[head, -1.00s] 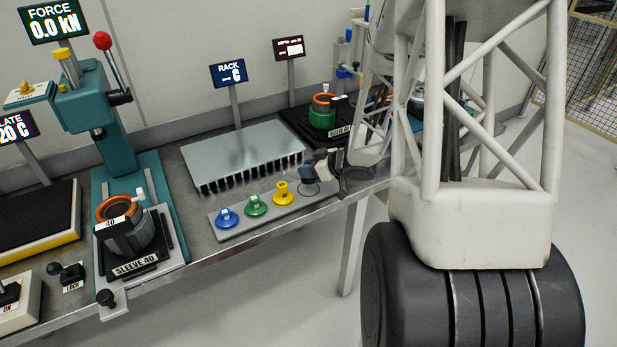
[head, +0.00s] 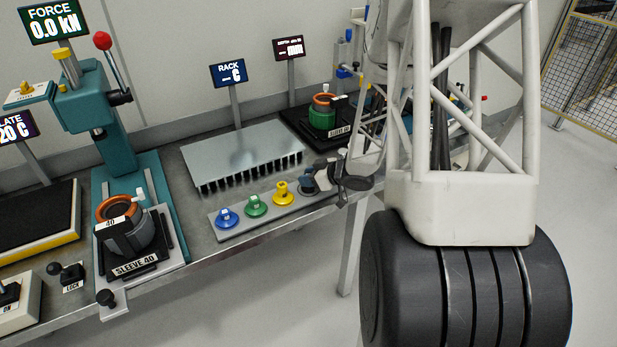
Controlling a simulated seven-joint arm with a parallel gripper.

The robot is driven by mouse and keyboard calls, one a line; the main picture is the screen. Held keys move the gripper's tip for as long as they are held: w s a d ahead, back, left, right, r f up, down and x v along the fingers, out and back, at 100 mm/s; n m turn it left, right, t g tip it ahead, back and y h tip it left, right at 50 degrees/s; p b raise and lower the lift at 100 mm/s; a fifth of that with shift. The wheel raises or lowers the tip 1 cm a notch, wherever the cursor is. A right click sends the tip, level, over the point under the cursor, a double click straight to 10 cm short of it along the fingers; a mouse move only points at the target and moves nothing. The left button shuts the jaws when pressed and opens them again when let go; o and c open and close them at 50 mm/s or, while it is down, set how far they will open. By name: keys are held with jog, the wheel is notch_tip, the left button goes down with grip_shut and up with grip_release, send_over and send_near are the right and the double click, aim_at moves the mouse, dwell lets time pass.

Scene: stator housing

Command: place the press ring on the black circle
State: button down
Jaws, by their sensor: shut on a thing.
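The press ring (head: 306,185) looks like a small dark blue-grey piece at the right end of the grey strip. My gripper (head: 312,179) reaches in from the right and is shut on it. The ring is over the spot of the black circle, low and at or very near the strip's surface; I cannot tell whether it touches. The ring and gripper now cover most or all of the circle. The fingers are small and partly hidden.
The grey strip (head: 239,229) also holds a blue piece (head: 227,218), a green piece (head: 256,206) and a yellow piece (head: 283,194) to the left. A finned metal rack (head: 243,153) stands behind. The teal press (head: 118,160) with a sleeve fixture (head: 130,264) is at left.

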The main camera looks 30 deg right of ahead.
jog(key=shift+f, duration=0.1)
jog(key=c, duration=0.8)
grip_release()
jog(key=shift+s+d+r, duration=0.35)
jog(key=shift+s+r, duration=0.1)
jog(key=shift+v, duration=5.35)
